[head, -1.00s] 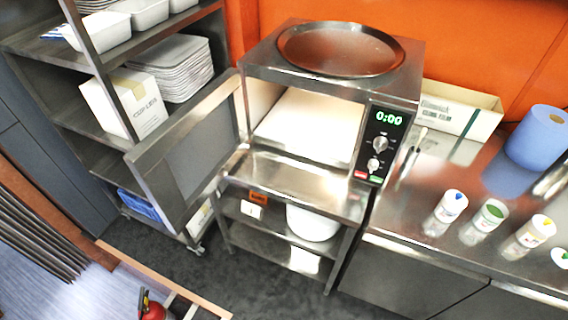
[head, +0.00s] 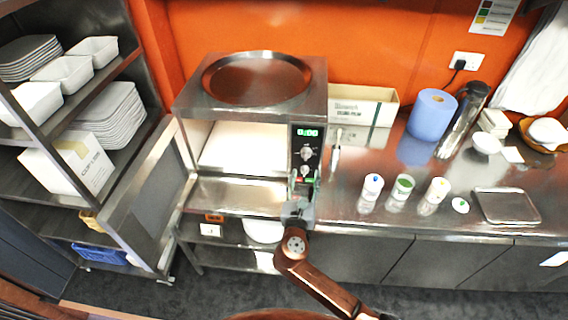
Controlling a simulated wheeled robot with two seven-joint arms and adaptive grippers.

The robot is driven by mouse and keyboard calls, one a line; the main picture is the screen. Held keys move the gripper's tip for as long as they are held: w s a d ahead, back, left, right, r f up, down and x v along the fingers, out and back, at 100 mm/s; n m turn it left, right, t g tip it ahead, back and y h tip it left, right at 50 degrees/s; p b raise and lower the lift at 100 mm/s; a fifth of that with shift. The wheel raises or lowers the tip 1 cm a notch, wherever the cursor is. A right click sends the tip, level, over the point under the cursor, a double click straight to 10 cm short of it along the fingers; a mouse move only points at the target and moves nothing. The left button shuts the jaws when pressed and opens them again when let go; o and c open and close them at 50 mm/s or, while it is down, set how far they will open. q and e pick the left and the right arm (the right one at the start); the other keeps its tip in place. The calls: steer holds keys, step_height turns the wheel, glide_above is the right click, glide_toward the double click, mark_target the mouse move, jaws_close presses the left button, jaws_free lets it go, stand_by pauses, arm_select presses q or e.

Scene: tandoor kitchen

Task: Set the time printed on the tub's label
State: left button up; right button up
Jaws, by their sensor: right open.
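The steel oven (head: 250,150) stands against the orange wall with its door (head: 150,200) swung open to the left. Its control panel (head: 306,155) has a green display (head: 307,132) that seems to read 0:00, with two knobs below it. My right gripper (head: 303,187) is open at the bottom of the panel, just below the lower knob (head: 305,171); I cannot tell whether it touches. Several small tubs with coloured lids, among them a blue-lidded one (head: 371,187) and a green-lidded one (head: 402,187), stand on the counter. Any printing on them is too small to read. My left gripper is out of view.
The steel counter (head: 340,205) runs right of the oven, with a blue paper roll (head: 432,114), a flask (head: 462,120), a cardboard box (head: 362,105) and a steel tray (head: 507,206). Shelves (head: 130,80) with white dishes stand at the left.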

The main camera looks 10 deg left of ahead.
mark_target(305, 157)
steer(key=shift+n, duration=0.4)
steer(key=w, duration=0.5)
steer(key=w+r, duration=0.1)
steer(key=w, duration=0.2)
steer(key=shift+a+b, duration=0.25)
steer(key=shift+b, duration=0.05)
steer(key=c, duration=1.2)
